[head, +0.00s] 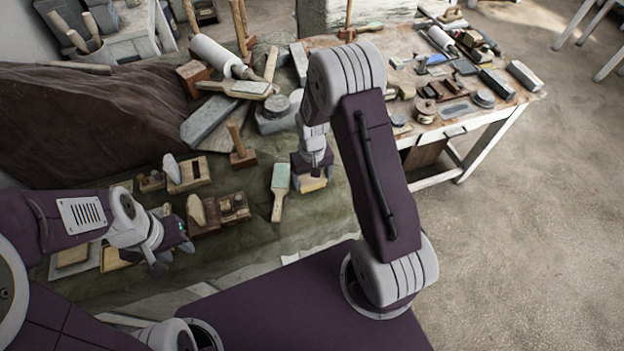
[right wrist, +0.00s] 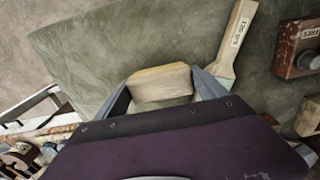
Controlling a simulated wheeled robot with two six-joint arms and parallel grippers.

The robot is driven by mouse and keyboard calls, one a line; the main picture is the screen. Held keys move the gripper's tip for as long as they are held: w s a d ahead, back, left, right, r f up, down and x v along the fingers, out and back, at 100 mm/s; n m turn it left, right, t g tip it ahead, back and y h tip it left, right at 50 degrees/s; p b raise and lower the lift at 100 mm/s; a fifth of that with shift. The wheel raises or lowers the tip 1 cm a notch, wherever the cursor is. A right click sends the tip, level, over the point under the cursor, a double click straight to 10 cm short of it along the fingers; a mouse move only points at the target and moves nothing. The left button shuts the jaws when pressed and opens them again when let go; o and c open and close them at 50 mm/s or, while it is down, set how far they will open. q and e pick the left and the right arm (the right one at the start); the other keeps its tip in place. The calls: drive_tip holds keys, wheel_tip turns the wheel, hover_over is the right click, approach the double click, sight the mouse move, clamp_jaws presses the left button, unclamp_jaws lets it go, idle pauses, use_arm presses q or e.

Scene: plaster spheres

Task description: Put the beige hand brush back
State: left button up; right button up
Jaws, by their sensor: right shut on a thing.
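The beige hand brush (right wrist: 160,83) is a small pale block with a yellowish upper edge, between the two fingers of my right gripper (right wrist: 163,88) in the right wrist view. In the head view the beige hand brush (head: 313,184) shows below my right gripper (head: 312,168), over the green cloth near the front of the bench. My right gripper is shut on it; I cannot tell whether it touches the cloth. My left gripper (head: 173,259) is empty above the cloth's front left part, its fingers apart.
A green-headed tool with a wooden handle (head: 279,190) lies just left of the held brush. Wooden blocks (head: 188,174) and a box-like tool (head: 233,207) stand further left. An upright-handled block (head: 241,150) is behind. A cluttered side table (head: 520,97) is at the right.

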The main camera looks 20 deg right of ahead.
drive_tip(key=shift+f, duration=0.55)
drive_tip(key=shift+w+a+f, duration=0.1)
drive_tip(key=shift+w+f, duration=0.1)
drive_tip(key=shift+s+f, duration=0.1)
drive_tip(key=o, duration=1.1)
